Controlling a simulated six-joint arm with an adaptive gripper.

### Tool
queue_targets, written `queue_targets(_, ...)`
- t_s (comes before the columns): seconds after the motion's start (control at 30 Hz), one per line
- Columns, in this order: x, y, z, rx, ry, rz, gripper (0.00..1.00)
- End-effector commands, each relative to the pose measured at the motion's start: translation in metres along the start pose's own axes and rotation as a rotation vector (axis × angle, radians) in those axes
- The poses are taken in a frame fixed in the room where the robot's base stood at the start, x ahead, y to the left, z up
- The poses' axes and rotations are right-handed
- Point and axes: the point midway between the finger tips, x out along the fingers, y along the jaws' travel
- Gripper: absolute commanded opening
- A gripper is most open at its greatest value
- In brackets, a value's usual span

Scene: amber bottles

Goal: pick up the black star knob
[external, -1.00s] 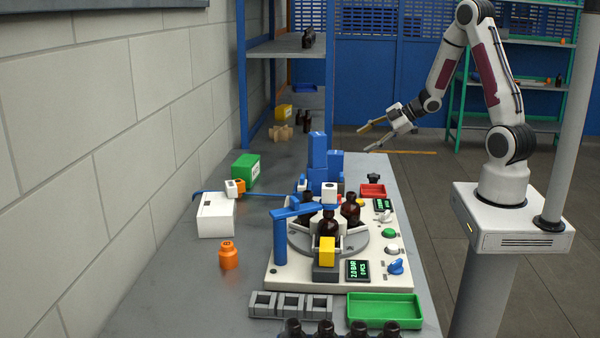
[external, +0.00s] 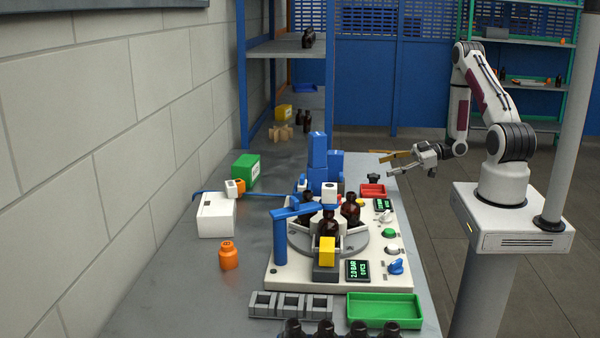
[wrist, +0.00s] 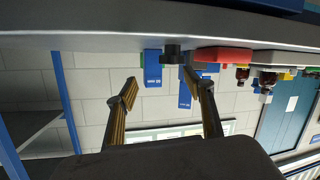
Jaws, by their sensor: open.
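The black star knob (external: 373,178) stands on the far right part of the bench, just behind the red tray. It also shows in the wrist view (wrist: 172,53) as a dark shape against the bench surface, which appears upside down at the top. My gripper (external: 396,161) is open and empty, to the right of the knob and a little above it in the external view. In the wrist view, my open fingers (wrist: 160,78) spread apart, with the knob beyond them, slightly right of the middle between the tips. The gripper is apart from the knob.
The red tray (external: 373,191) is close to the knob. Blue blocks (external: 318,155) stand to its left. The white machine base (external: 285,278) with amber bottles (external: 328,224) is in front. A green tray (external: 385,311) lies nearer.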

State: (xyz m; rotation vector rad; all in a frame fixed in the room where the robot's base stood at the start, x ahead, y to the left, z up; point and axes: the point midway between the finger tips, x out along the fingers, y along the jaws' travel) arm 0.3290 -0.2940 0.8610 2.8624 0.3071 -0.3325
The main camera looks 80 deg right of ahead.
Motion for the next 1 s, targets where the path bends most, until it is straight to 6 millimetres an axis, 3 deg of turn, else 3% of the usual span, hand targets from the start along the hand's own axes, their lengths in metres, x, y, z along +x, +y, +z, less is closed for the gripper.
queue_targets(0.33,-0.005,-0.029,0.016,0.203,0.095,0.001,0.53)
queue_targets(1.0,0.003,-0.031,0.016,0.221,0.103,-0.002,0.53)
